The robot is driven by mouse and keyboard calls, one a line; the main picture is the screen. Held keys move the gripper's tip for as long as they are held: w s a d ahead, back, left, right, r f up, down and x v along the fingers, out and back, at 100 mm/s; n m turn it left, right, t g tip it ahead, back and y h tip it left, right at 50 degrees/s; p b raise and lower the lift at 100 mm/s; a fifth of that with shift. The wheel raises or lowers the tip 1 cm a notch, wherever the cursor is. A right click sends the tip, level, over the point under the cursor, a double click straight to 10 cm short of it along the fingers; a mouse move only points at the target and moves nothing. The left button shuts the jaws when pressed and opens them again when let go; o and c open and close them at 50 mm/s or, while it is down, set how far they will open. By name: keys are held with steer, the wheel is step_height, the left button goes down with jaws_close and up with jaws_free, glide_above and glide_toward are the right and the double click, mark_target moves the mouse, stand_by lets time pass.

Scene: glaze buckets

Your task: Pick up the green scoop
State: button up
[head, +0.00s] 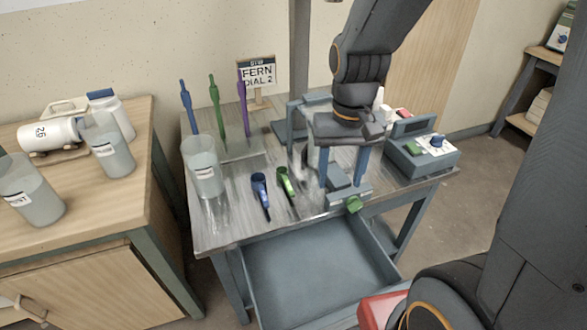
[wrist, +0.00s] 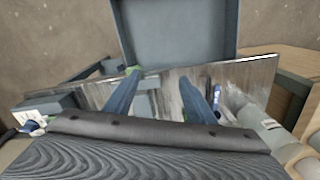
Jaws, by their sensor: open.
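The green scoop (head: 284,182) lies on the metal-topped table, right of a blue scoop (head: 260,190). Its handle points toward the table's front edge. My gripper (head: 342,180) is open, with its two blue fingers pointing down to the right of the green scoop and apart from it. In the wrist view, the open fingers (wrist: 159,80) show with no scoop between them. The blue scoop (wrist: 217,101) shows beside the right finger there. The green scoop is mostly hidden or too small to make out in that view.
An open, empty drawer (head: 310,275) juts from the table front. A clear bucket (head: 203,168) and a rack of upright tools (head: 215,110) stand left and behind. A scale-like device (head: 425,155) stands right.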

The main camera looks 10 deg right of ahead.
steer(key=w+a+f+m+p, duration=0.1)
steer(key=w+a+m, duration=0.1)
steer(key=w, duration=0.4)
steer(key=w+a+f+m, duration=0.1)
steer(key=w+a, duration=0.2)
steer(key=w, duration=0.2)
steer(key=m+p, duration=0.2)
steer(key=m, duration=0.1)
glide_above(282, 170)
steer(key=f, duration=0.4)
steer(key=shift+d+f, duration=0.2)
steer(key=shift+f, duration=0.15)
steer(key=shift+a+f, duration=0.15)
steer(key=shift+f, duration=0.15)
steer(key=shift+a+f+p, duration=0.1)
steer(key=shift+f+p, duration=0.7)
steer(key=shift+f, duration=2.85)
steer(key=c, duration=1.1)
